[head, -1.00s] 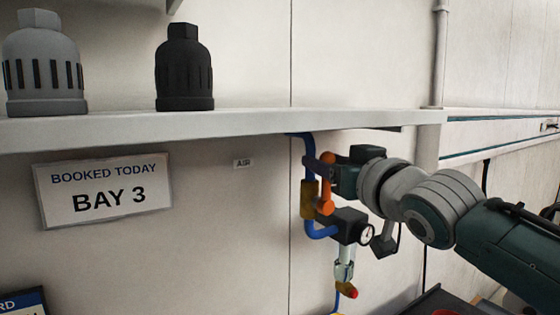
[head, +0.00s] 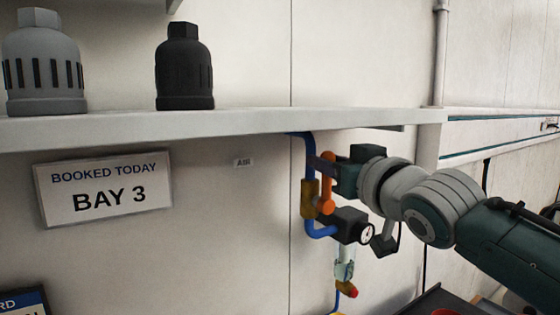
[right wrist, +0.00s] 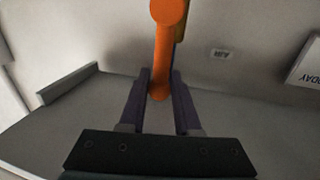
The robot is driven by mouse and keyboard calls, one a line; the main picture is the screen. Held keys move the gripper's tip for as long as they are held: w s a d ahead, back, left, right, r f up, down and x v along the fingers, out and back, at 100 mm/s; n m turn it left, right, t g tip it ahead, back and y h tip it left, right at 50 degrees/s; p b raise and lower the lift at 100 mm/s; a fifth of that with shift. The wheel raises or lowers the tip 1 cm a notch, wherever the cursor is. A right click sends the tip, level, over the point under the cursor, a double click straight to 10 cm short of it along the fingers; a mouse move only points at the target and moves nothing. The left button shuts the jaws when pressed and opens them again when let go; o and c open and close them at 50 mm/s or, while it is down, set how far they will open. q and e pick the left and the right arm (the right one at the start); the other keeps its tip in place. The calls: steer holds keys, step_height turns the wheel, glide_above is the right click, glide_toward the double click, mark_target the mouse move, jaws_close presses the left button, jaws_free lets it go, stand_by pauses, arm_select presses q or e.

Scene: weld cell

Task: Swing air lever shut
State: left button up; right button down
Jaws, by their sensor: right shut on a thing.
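The orange air lever (head: 328,193) is on the brass-coloured valve body (head: 309,198) of the blue air pipe (head: 309,150), below the shelf. It stands roughly upright, alongside the pipe. My right gripper (head: 322,164) comes in from the right and is shut on the lever's upper end, which its dark fingers partly hide. In the right wrist view the lever (right wrist: 161,60) runs down between the two fingers of the gripper (right wrist: 160,80). My left gripper is not in view.
A dark regulator with a round gauge (head: 366,233) sits just below the lever. The shelf (head: 230,122) runs close above my gripper and carries a grey and a black cap-like part. A BAY 3 sign (head: 103,187) and an AIR label (head: 243,162) are on the wall.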

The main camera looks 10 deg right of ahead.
stand_by(0.8)
steer(key=shift+a, duration=0.1)
steer(key=s+a+f+n+y+b, duration=0.1)
steer(key=a+f+n+y+b, duration=0.1)
steer(key=n+b, duration=0.4)
steer(key=s+a+f+n+t+y+b, duration=0.1)
steer(key=a+f+n+b, duration=0.3)
steer(key=n, duration=1)
steer(key=f+y+b, duration=0.1)
steer(key=b, duration=0.2)
steer(key=shift+s+a+f, duration=0.25)
steer(key=shift+a, duration=0.15)
steer(key=shift+f, duration=0.1)
steer(key=c, duration=0.8)
jaws_free()
